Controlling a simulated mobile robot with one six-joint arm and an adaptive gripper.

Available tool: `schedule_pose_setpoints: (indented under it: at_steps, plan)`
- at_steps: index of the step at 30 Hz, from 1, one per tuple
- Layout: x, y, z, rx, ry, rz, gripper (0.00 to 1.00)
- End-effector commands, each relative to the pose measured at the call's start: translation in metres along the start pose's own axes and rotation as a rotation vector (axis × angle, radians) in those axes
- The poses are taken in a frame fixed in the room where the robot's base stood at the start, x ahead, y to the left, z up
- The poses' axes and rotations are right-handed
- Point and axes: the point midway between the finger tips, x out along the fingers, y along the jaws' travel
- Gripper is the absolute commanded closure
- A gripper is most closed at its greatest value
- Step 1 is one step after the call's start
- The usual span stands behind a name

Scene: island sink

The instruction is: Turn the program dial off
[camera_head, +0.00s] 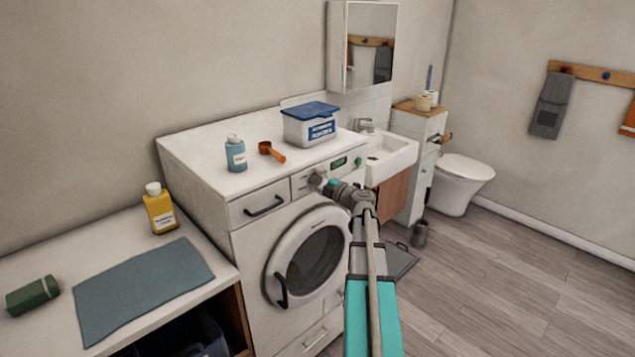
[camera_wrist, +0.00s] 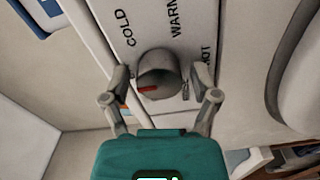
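The dial (camera_wrist: 158,72) is a round grey knob with a red mark on its lower left side in the wrist view. The panel around it reads "COLD", "WARN" or "WARM", and a partly covered word ending in "OT". My gripper (camera_wrist: 162,78) is open, with one finger on each side of the dial. The left finger is close to the dial; I cannot tell whether it touches. A gap shows at the right finger. In the head view my gripper (camera_head: 319,181) is at the washing machine's (camera_head: 253,245) control panel and partly hides the dial.
A blue-lidded tub (camera_head: 309,127), an orange scoop (camera_head: 271,152) and a blue bottle (camera_head: 235,155) stand on the machine top. The panel also has a green display (camera_head: 339,163). The round door (camera_head: 312,257) is below. Open floor (camera_head: 500,290) lies to the right.

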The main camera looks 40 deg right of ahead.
Motion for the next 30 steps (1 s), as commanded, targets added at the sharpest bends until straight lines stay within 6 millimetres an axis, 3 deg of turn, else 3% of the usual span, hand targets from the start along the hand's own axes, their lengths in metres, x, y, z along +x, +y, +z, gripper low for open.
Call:
schedule_pose_setpoints:
  at_steps: [17,23,30]
  plan:
    - [-0.006,0.000,0.000,0.002,0.000,0.001,0.11]
    - [-0.026,0.000,-0.001,0.002,-0.002,0.001,0.11]
    - [-0.063,0.000,-0.002,0.002,-0.001,0.001,0.11]
